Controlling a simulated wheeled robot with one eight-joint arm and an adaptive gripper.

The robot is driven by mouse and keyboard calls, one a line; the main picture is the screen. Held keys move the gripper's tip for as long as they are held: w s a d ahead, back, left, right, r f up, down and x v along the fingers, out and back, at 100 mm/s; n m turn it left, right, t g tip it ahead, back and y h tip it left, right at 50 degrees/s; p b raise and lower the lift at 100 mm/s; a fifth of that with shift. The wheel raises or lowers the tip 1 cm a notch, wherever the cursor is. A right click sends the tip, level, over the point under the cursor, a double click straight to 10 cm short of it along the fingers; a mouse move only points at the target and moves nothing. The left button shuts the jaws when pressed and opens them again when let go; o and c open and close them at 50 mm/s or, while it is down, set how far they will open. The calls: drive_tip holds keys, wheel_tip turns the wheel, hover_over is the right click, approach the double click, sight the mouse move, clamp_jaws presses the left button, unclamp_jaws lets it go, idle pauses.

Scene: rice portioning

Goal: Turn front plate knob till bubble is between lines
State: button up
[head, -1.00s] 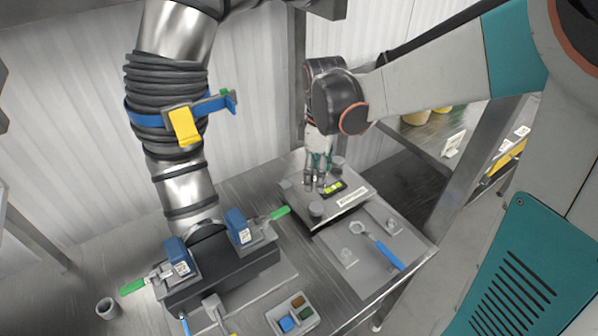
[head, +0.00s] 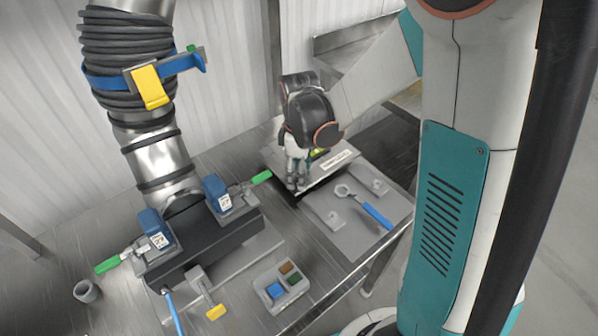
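The plate (head: 338,166) with a white label lies at the back right of the metal table. A small yellow-green bubble level (head: 319,152) shows partly on it, mostly covered by my arm; the bubble and its lines cannot be made out. My gripper (head: 296,184) points down at the plate's front left corner, where the front knob stood in the earlier view. The knob is hidden behind the fingers. I cannot tell whether the fingers touch or grip it.
A blue-handled wrench (head: 373,213) lies on a grey panel (head: 335,222) in front of the plate. A clamp block (head: 210,240) with green-handled levers stands left under a large metal duct (head: 155,160). A small parts tray (head: 265,302) and a cup (head: 87,291) sit nearer the front.

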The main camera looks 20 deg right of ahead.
drive_tip(key=c, duration=1.1)
drive_tip(key=shift+o, duration=0.2)
drive_tip(key=shift+m, duration=0.4)
drive_tip(key=m, duration=0.5)
drive_tip(key=shift+m, duration=0.3)
drive_tip(key=m, duration=0.5)
drive_tip(key=shift+m, duration=0.3)
